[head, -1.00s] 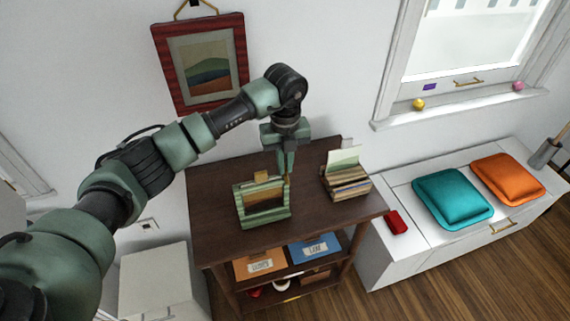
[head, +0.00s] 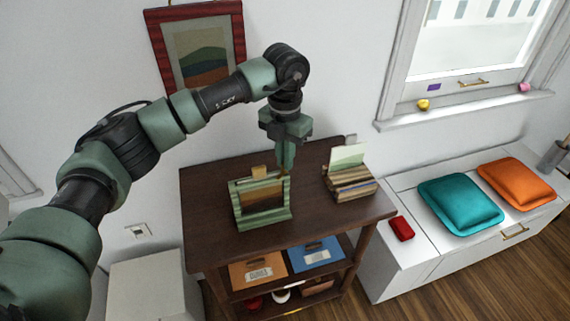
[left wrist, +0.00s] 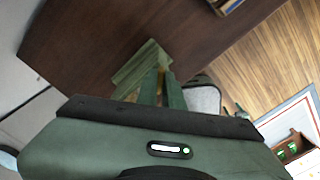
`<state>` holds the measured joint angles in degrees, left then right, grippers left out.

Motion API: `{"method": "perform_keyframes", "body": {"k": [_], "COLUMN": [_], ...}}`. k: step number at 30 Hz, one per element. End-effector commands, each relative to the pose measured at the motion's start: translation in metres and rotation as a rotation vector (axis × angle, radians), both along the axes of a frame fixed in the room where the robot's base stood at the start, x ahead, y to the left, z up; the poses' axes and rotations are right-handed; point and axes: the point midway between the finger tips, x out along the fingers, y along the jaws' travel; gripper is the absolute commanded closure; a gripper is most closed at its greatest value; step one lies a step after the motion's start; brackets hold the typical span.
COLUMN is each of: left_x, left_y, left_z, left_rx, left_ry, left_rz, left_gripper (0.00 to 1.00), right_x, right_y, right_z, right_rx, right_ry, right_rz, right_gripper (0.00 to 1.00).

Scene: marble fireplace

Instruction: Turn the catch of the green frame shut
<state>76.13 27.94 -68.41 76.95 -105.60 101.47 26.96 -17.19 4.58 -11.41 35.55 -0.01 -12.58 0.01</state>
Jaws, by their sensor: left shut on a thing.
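The green frame (head: 240,222) stands on the dark wooden cabinet, with a brown and tan picture in it. Its striped wooden border also shows in the left wrist view (left wrist: 143,66), seen from above. My left gripper (head: 285,168) points down at the frame's upper right corner. Its fingers are shut on a small part there, which looks like the catch (head: 284,177); the fingers mostly hide it, and its turn angle cannot be told. In the left wrist view the two green fingers (left wrist: 163,85) reach the frame's edge. My right gripper is out of view.
On the cabinet top (head: 213,190), a row of books (head: 350,183) stands right of the frame and a small tan piece (head: 259,172) shows behind it. A framed picture (head: 203,50) hangs above. A white bench (head: 395,262) with cushions is at the right.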

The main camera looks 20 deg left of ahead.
Motion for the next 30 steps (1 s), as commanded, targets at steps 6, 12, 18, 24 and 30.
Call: {"method": "perform_keyframes", "body": {"k": [6,12,18,24,30], "left_x": [0.000,0.000,0.001,0.000,0.000], "left_y": [0.000,0.000,0.000,0.000,0.000], "left_z": [-0.002,-0.001,0.000,0.000,0.001], "left_rx": [0.000,0.000,0.000,-0.001,-0.001], "left_ry": [-0.002,-0.002,-0.002,-0.001,-0.001], "left_rz": [-0.203,-0.378,-0.516,-0.608,-0.654], "left_gripper": [1.00,1.00,1.00,1.00,1.00], "right_x": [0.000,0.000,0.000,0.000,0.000], "right_y": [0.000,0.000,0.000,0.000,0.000], "right_z": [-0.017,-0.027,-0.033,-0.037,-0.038], "right_rx": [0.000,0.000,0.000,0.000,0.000], "right_ry": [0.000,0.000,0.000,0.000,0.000], "right_rz": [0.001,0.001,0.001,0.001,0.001], "right_gripper": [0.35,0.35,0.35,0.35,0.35]}}
